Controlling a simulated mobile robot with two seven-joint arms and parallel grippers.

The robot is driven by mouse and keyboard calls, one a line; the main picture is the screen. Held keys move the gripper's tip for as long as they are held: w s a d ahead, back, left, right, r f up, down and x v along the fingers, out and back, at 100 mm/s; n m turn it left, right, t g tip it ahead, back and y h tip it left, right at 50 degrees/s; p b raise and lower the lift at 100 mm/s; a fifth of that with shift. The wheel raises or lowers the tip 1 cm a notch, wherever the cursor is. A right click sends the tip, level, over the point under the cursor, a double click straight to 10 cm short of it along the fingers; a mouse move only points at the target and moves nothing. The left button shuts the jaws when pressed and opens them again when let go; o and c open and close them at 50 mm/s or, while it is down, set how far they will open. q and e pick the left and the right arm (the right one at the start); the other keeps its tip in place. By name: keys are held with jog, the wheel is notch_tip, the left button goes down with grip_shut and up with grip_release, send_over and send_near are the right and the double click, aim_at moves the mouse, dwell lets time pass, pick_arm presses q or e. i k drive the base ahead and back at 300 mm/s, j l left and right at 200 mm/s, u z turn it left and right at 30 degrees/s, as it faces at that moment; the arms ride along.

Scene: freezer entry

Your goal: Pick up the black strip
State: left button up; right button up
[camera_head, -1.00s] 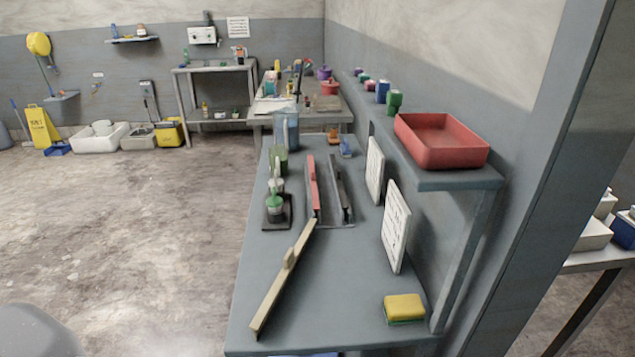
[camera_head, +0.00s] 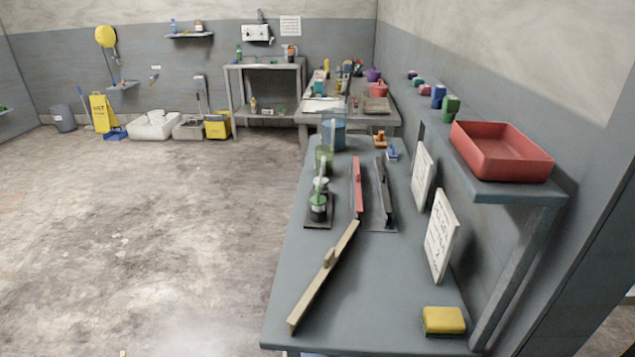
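The black strip (camera_head: 384,190) is long and thin with a raised grip. It lies lengthwise on a flat grey tray (camera_head: 370,215) on the long grey table (camera_head: 365,310). A red strip (camera_head: 357,187) lies to its left, roughly parallel and apart from it. A longer beige strip (camera_head: 323,276) lies slantwise on the table, nearer to me. Neither of my grippers shows in the head view.
A yellow and green sponge (camera_head: 443,320) lies at the table's near right. Two white printed boards (camera_head: 439,236) lean along the right side, below a shelf with a red bin (camera_head: 501,150). Bottles on a dark base (camera_head: 318,205) stand left. Open floor (camera_head: 160,240) lies left.

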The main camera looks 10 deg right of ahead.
aim_at(383, 182)
jog(key=j+u, duration=0.3)
jog(key=i+j+u, duration=0.35)
jog(key=j, duration=0.25)
jog(key=i+j+u, duration=0.3)
jog(key=j, duration=0.25)
jog(key=i+j+u, duration=0.35)
jog(key=j, duration=0.15)
jog(key=i+j+z, duration=0.15)
jog(key=i, duration=0.4)
jog(key=i+j+z, duration=0.15)
jog(key=i+j, duration=0.25)
jog(key=i+l+z, duration=0.1)
jog(key=i+z, duration=0.6)
jog(key=i+j+z, duration=0.15)
jog(key=i+z, duration=0.95)
jog(key=i+j+z, duration=0.15)
jog(key=i+z, duration=0.4)
jog(key=z, duration=0.2)
jog(key=i+j+z, duration=0.15)
jog(key=z, duration=0.3)
jog(key=i+j+z, duration=0.15)
jog(key=z, duration=0.25)
jog(key=i+j+z, duration=0.1)
jog(key=z, duration=0.35)
jog(key=i+j+z, duration=0.2)
jog(key=z, duration=0.2)
jog(key=i+j+z, duration=0.1)
jog(key=z, duration=0.35)
jog(key=j, duration=0.1)
